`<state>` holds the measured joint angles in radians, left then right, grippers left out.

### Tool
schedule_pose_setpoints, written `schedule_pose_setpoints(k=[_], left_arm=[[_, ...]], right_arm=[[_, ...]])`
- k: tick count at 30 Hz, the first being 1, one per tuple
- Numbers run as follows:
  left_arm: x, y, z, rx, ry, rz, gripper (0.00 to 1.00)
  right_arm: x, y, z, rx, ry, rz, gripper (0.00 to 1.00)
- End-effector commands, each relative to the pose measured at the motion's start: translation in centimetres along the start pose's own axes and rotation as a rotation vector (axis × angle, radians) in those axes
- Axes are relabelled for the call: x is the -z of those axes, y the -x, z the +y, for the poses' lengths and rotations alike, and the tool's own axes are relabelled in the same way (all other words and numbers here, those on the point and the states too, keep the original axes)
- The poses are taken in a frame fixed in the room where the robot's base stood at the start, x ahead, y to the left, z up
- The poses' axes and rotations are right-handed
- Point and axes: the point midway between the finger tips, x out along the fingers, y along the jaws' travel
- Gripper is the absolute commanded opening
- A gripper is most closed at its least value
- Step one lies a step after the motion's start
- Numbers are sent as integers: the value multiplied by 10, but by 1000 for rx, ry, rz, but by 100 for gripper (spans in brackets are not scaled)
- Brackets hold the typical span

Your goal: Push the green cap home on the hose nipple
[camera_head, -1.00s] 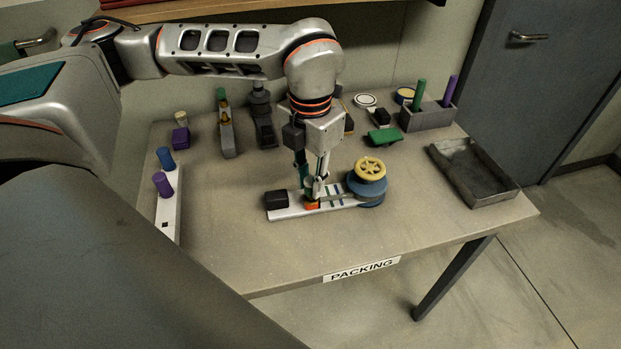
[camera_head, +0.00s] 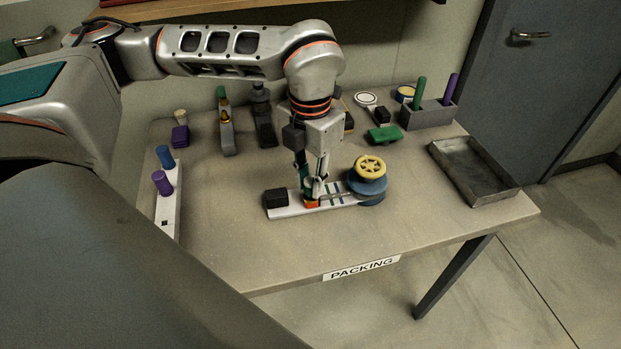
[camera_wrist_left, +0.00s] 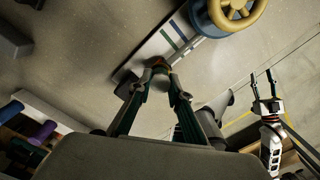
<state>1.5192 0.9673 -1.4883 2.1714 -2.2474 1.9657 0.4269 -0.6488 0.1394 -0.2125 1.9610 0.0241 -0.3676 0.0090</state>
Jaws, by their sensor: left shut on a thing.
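My left gripper (camera_head: 314,196) points down over the white plate (camera_head: 282,210), its fingers closed around a small piece at the plate's middle. It also shows in the left wrist view (camera_wrist_left: 160,86). The piece is mostly hidden by the fingers; a green part looks to be the cap, but I cannot tell it clearly from the teal finger pads. An orange part (camera_head: 312,204) shows low at the fingertips, touching or just above the plate. The hose nipple is not clearly visible, nor how far the cap sits on it. My right gripper (camera_wrist_left: 262,76) is open and empty in the wrist view.
A blue drum (camera_head: 369,195) with a yellow handwheel (camera_head: 370,168) stands at the plate's right end, a black block (camera_head: 276,197) at its left. A green block (camera_head: 384,134), a grey holder (camera_head: 428,116) and an empty tray (camera_head: 472,171) lie beyond. The table front is clear.

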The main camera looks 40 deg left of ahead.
Motion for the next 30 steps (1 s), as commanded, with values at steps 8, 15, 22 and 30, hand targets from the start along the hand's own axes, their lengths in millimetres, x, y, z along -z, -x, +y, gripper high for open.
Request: schedule_pose_setpoints(k=[8,15,22,30], left_arm=[[0,-3,0,0,0,1,0],[0,-5,0,0,0,0,0],[0,-5,0,0,0,0,38],[0,-5,0,0,0,0,38]], right_arm=[[-2,-1,0,0,0,-1,40],[-2,-1,0,1,0,-2,40],[-2,-1,0,1,0,-1,40],[-2,-1,1,0,3,-2,40]])
